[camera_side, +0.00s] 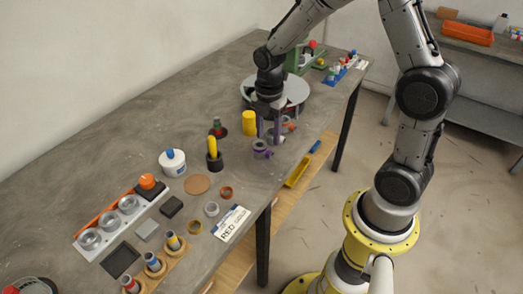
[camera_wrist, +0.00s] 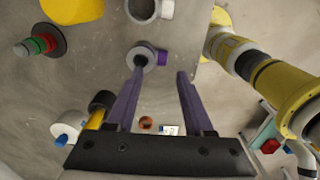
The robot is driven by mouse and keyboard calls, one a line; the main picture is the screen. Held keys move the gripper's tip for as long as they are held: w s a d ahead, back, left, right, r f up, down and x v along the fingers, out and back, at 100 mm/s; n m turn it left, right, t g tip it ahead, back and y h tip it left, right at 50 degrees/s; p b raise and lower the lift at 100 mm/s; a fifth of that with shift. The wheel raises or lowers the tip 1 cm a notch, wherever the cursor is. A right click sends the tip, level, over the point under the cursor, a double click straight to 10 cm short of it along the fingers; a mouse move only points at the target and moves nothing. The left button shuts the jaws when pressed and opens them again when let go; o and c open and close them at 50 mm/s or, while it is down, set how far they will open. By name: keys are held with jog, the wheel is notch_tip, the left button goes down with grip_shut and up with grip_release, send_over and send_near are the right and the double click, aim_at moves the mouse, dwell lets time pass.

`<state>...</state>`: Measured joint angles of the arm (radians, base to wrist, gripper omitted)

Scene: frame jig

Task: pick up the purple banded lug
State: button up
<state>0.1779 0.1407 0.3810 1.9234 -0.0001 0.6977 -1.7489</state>
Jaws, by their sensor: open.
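The purple banded lug (camera_side: 261,152) stands on the grey table near its front edge, just below my gripper in the side view. In the wrist view the lug (camera_wrist: 161,57) is a grey round piece with a dark hole and a purple band on its right. My gripper (camera_side: 269,140) points down with its purple fingers apart and empty. I cannot tell whether the left finger touches the lug.
A yellow cylinder (camera_side: 249,123) stands behind the lug. A black cup with a yellow handle (camera_side: 213,155) and a white tub (camera_side: 172,162) are to the left. A grey round platform (camera_side: 294,91) lies beyond.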

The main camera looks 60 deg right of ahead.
aim_at(267, 150)
jog(key=shift+w+d+f, duration=0.1)
jog(key=shift+f, duration=1.6)
jog(key=shift+w+d+f, duration=0.1)
jog(key=shift+f, duration=1.55)
jog(key=shift+c, duration=0.3)
grip_shut()
